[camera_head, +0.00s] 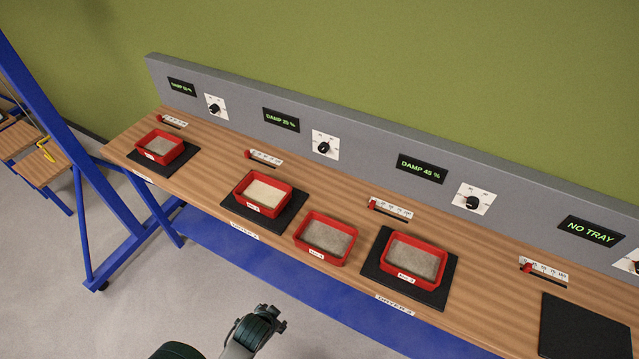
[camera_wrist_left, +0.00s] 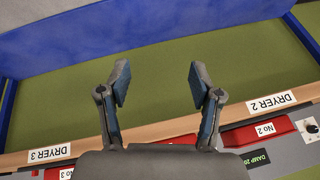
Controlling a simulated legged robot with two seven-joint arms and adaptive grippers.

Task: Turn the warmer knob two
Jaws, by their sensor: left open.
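The knob of dryer 2 (camera_head: 324,148) is black on a white dial plate, on the grey back panel right of the "DAMP 20 %" display (camera_head: 281,119). Part of a knob also shows at the right edge of the left wrist view (camera_wrist_left: 312,128), beside a "DAMP 20" display (camera_wrist_left: 256,158). My left gripper (camera_head: 268,320) is at the bottom of the head view, in front of the bench and well away from the knob. In the left wrist view its fingers (camera_wrist_left: 159,75) are spread, with nothing between them. My right gripper is not in view.
Similar knobs stand left (camera_head: 215,107) and right (camera_head: 473,202) on the panel. Red trays, such as the one at dryer 2 (camera_head: 262,211) and a loose one off the mats (camera_head: 324,261), sit on the wooden bench. Red-handled sliders (camera_head: 249,152) lie before the panel. A blue frame (camera_head: 90,170) stands left.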

